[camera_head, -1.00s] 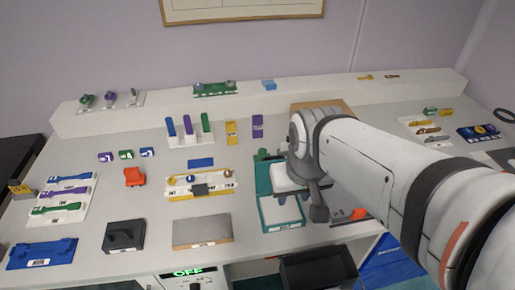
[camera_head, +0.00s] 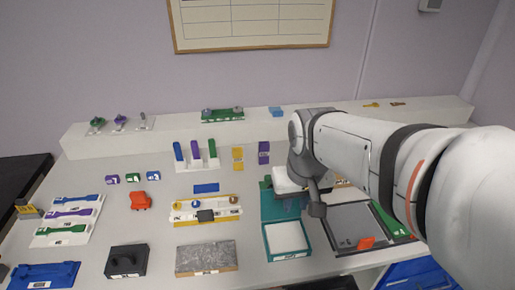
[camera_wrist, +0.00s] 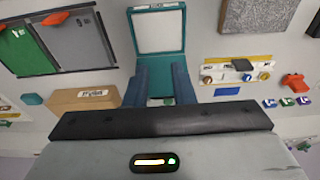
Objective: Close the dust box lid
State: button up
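The dust box appears to be the teal box (camera_head: 287,241) with a pale inside, standing open near the front of the bench. Its teal lid (camera_head: 272,206) looks raised at the back, partly hidden by my gripper. In the wrist view the open box (camera_wrist: 158,53) lies beyond the fingertips, and the lid is largely hidden between and behind the fingers. My gripper (camera_wrist: 160,72) has two dark blue fingers apart with a gap between them, and nothing is clearly held. In the head view my gripper (camera_head: 300,190) is at the back of the box; contact with the lid cannot be told.
A dark-framed tray (camera_head: 352,248) with grey and green panels is right of the box. A grey stone-like slab (camera_head: 207,258) and a yellow-edged holder with knobs (camera_head: 205,209) are to the left. A cardboard box (camera_wrist: 85,100) is beside the fingers in the wrist view.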

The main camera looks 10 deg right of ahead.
jog(key=shift+g, duration=0.6)
jog(key=w, duration=0.4)
jog(key=w+r, duration=0.1)
jog(key=w, duration=0.2)
jog(key=w+p, duration=0.1)
jog(key=w, duration=0.3)
jog(key=shift+w+r, duration=0.2)
jog(key=shift+w, duration=0.1)
grip_shut()
jog(key=w+f+g, duration=0.1)
jog(key=w+f, duration=0.2)
jog(key=w, duration=0.7)
notch_tip(320, 180, down, 9)
jog(key=s+p, duration=0.2)
jog(key=shift+s+p, duration=0.35)
jog(key=shift+p, duration=0.05)
jog(key=shift+s+a, duration=0.1)
jog(key=shift+a, duration=0.05)
